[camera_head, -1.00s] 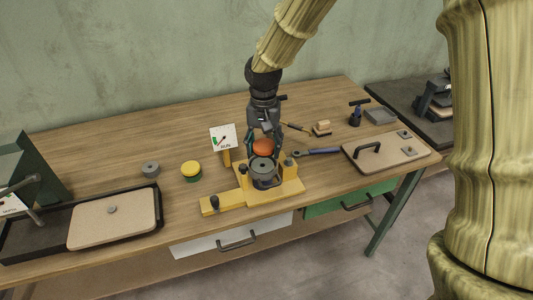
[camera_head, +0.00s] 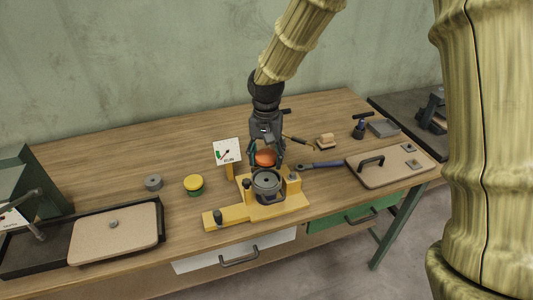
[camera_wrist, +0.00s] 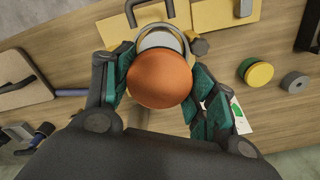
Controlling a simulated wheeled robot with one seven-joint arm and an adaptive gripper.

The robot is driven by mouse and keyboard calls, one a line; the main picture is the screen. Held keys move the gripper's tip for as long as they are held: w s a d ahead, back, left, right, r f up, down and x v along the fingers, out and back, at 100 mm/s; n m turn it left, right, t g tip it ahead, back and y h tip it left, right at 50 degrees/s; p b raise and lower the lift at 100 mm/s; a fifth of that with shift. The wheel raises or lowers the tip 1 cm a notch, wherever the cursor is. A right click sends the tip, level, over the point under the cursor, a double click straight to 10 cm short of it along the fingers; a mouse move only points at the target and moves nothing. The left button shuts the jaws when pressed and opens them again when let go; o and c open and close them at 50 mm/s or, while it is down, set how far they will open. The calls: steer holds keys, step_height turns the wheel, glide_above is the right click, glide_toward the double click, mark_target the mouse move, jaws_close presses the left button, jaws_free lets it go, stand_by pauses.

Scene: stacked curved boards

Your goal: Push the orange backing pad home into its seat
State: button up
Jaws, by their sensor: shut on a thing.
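The orange backing pad (camera_head: 265,158) is held between the green-padded fingers of my gripper (camera_head: 267,154). In the wrist view the pad (camera_wrist: 160,79) shows as a round orange dome between the two fingers (camera_wrist: 163,90). The grey round cup (camera_head: 267,182), which looks like the seat, stands on the yellow fixture (camera_head: 262,207). In the head view the pad appears above and behind the cup, apart from it. In the wrist view the pad covers part of the cup's pale ring (camera_wrist: 160,40). The exact height gap cannot be told.
A sign marked RUN (camera_head: 229,151) stands behind the fixture on the left. A yellow-and-green round part (camera_head: 193,184) and a grey ring (camera_head: 153,182) lie left. A blue-handled tool (camera_head: 320,165) and a handled board (camera_head: 390,165) lie right.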

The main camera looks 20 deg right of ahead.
steer(key=shift+w+f, duration=0.15)
steer(key=shift+f, duration=0.75)
steer(key=shift+f+b, duration=0.9)
steer(key=shift+f, duration=0.85)
steer(key=shift+p, duration=0.9)
steer(key=shift+f, duration=0.35)
stand_by(0.4)
steer(key=shift+p, duration=1.25)
stand_by(2.5)
